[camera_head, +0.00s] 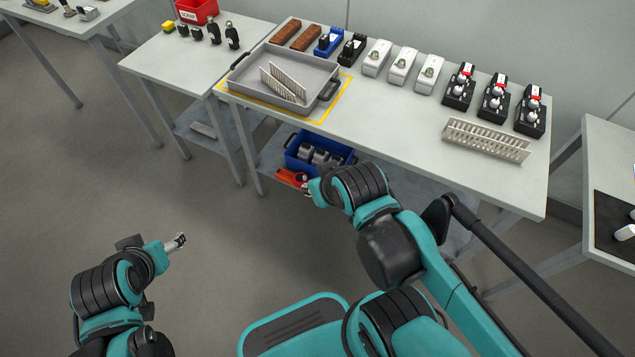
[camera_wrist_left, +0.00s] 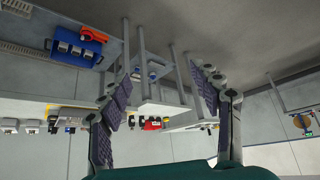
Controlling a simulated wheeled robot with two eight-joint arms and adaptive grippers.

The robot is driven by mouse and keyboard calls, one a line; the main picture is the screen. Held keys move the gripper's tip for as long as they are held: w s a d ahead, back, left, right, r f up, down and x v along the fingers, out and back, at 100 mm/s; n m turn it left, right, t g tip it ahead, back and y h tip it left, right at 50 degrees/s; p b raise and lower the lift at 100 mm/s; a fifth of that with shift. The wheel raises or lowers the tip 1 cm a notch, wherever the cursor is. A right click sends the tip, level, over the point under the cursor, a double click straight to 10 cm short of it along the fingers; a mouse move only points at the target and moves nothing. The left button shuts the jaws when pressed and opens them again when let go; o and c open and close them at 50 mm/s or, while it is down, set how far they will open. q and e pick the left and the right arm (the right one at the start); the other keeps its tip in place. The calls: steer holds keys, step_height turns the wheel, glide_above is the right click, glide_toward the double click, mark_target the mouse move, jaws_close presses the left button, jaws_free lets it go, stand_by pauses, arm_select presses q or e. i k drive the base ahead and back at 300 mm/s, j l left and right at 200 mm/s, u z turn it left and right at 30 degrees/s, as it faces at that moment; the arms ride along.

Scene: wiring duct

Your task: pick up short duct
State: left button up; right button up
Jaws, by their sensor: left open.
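A light slotted duct (camera_head: 287,84) lies in the grey tray (camera_head: 256,83) on the table; it looks the shorter one. Another light slotted duct (camera_head: 487,140) lies on the right part of the same table, near the front edge, and looks longer. My left gripper (camera_head: 178,241) is over the floor at lower left, far from both ducts. In the left wrist view its fingers (camera_wrist_left: 170,100) are spread with nothing between them. My right gripper (camera_head: 304,184) is in front of the table's lower shelf; its fingers are too small and partly hidden to tell their state.
A blue bin (camera_head: 318,150) with grey parts and an orange-red tool (camera_head: 291,177) are on the lower shelf. A row of parts, including white boxes (camera_head: 403,66), lines the back of the table. A red bin (camera_head: 197,11) stands on the left table. The table's middle is clear.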

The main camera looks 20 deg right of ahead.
mark_target(511, 153)
steer(key=z, duration=2.2)
